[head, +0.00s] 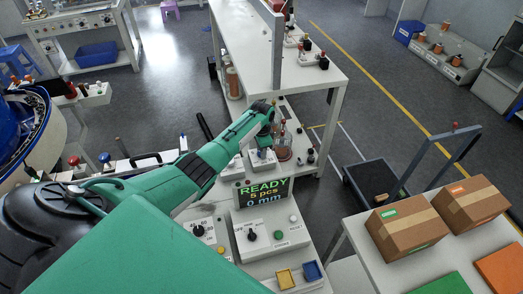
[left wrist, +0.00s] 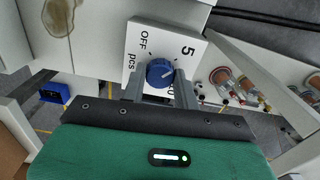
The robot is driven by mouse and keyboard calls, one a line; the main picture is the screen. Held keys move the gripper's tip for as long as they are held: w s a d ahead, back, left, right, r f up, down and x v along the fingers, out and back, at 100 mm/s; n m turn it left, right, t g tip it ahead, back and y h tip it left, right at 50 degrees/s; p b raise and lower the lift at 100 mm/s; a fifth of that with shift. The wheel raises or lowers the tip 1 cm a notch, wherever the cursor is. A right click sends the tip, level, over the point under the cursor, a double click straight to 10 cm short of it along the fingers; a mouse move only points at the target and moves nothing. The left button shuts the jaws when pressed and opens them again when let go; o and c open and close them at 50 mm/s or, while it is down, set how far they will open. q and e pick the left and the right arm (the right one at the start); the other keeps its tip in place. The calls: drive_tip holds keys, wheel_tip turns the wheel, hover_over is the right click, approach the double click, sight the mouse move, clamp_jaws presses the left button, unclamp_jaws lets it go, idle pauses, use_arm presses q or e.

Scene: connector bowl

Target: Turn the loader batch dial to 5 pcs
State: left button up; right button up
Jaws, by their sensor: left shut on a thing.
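The batch dial is a blue knob (left wrist: 160,73) on a white panel (left wrist: 140,50) marked OFF, 5 and pcs; a further number is partly hidden by a finger. A small white mark shows on the knob, but I cannot tell exactly which label it faces. My left gripper (left wrist: 160,88) is shut on the knob, one grey finger on each side. A display (head: 263,192) reads READY, 5 pcs, 0 mm. My right gripper is not in view.
A control box (head: 266,234) with a black knob and buttons stands in front of the display. Cardboard boxes (head: 408,227) stand on the right table.

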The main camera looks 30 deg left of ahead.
use_arm(q)
drive_tip(key=shift+w+m, duration=0.1)
drive_tip(key=shift+m, duration=0.2)
drive_tip(key=shift+r, duration=0.1)
drive_tip(key=o, duration=1)
drive_tip(key=shift+c, duration=0.2)
wheel_tip(320, 180, up, 14)
drive_tip(key=b, duration=0.2)
drive_tip(key=shift+b, duration=0.4)
